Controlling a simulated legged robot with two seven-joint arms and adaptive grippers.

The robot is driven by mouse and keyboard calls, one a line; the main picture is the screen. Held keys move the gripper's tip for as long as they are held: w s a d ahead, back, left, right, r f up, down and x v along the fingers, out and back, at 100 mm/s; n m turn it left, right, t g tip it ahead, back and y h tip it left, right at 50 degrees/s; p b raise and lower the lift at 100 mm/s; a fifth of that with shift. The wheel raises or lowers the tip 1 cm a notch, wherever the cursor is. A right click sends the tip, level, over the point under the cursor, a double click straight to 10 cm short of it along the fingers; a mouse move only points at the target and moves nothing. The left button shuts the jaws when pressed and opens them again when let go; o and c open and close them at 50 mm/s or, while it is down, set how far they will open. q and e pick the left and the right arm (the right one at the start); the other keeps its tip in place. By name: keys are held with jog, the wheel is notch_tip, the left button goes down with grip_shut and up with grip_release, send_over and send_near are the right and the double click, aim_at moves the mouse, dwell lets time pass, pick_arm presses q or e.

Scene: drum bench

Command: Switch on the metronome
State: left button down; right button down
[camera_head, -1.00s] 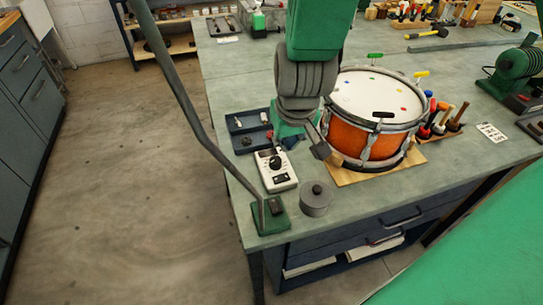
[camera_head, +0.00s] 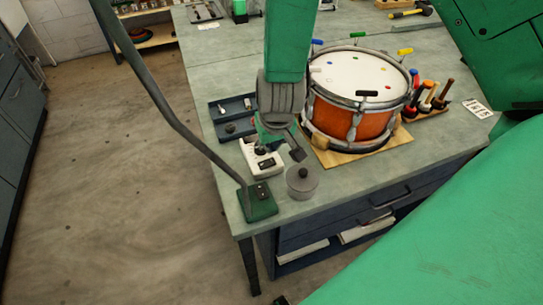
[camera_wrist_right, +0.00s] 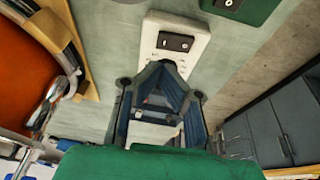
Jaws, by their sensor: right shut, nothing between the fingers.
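The metronome (camera_head: 265,163) is a small white box lying on the near left part of the bench, its far part hidden by my right gripper. In the right wrist view the end of the metronome (camera_wrist_right: 200,40) shows a black rocker switch (camera_wrist_right: 175,42). My right gripper (camera_head: 266,142) is over the metronome, shut and empty; in the wrist view its fingers (camera_wrist_right: 160,72) converge over the white body just short of the switch. I cannot tell whether the fingers touch it. My left gripper is not in view.
An orange drum (camera_head: 335,120) on a wooden board is to the right, with a rack of mallets (camera_head: 428,103) beyond.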

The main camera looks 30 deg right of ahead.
aim_at(266, 162)
jog(key=f, duration=0.1)
jog(key=d+f, duration=0.1)
jog(key=f, duration=0.1)
jog(key=shift+f, duration=0.35)
jog(key=shift+a+f, duration=0.15)
jog(key=shift+a, duration=0.75)
jog(key=shift+s+d+f, duration=0.1)
jog(key=shift+d+f, duration=0.2)
jog(key=shift+d, duration=0.5)
jog(key=shift+a+r+p, duration=0.25)
jog(key=shift+a+p, duration=0.3)
jog(key=shift+a, duration=0.2)
jog(key=shift+w+a+r, duration=0.15)
jog(key=shift+w+a, duration=0.05)
jog(key=shift+a, duration=0.3)
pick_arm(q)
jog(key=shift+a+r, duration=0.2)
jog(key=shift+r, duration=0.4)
pick_arm(e)
jog(key=shift+d, duration=0.1)
